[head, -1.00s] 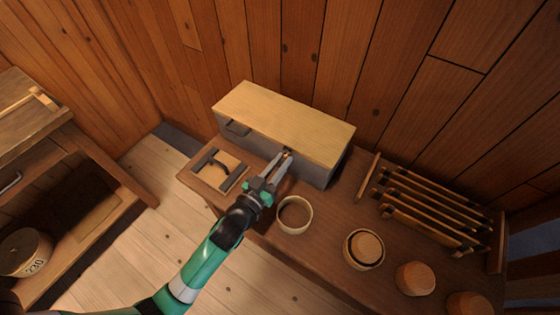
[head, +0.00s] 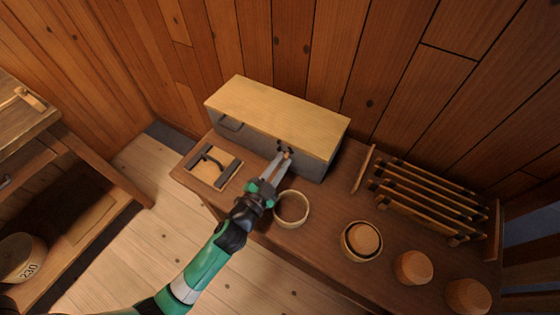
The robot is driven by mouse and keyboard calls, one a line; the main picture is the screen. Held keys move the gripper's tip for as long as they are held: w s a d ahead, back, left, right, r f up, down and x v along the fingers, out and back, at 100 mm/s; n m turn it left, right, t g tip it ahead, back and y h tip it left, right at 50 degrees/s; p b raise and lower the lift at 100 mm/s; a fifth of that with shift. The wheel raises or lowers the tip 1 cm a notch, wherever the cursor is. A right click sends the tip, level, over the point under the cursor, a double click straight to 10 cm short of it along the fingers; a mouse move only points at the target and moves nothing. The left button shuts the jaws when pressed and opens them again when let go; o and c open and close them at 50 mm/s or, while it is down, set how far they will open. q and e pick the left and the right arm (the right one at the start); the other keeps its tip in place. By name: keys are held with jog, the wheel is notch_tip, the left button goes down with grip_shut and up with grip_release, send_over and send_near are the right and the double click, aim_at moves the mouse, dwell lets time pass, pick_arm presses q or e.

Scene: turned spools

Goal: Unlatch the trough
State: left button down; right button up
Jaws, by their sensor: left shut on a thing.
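The trough (head: 270,143) is a grey box with a pale wooden lid (head: 277,113), standing at the back of the brown bench. The lid lies flat and closed on it. A small dark latch (head: 284,148) sits on the upper front face, right of the middle. My left gripper (head: 284,156) reaches up to the front face and is shut on the latch. The fingertips cover part of the latch, so its exact position is hard to tell. My right gripper is out of view.
On the bench (head: 325,235), an empty round bowl (head: 291,209) stands just right of my left gripper. A small framed panel with a handle (head: 213,166) lies left. A slatted rack (head: 430,200) and several round wooden pieces (head: 413,267) occupy the right.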

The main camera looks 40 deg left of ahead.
pick_arm(q)
jog(key=shift+f+m, duration=0.1)
jog(key=shift+m, duration=0.3)
jog(key=c, duration=0.8)
grip_release()
jog(key=shift+s, duration=0.1)
jog(key=b+v, duration=0.1)
jog(key=v, duration=1)
jog(key=shift+s+d+b, duration=0.1)
jog(key=shift+s+b, duration=0.1)
jog(key=shift+b, duration=0.2)
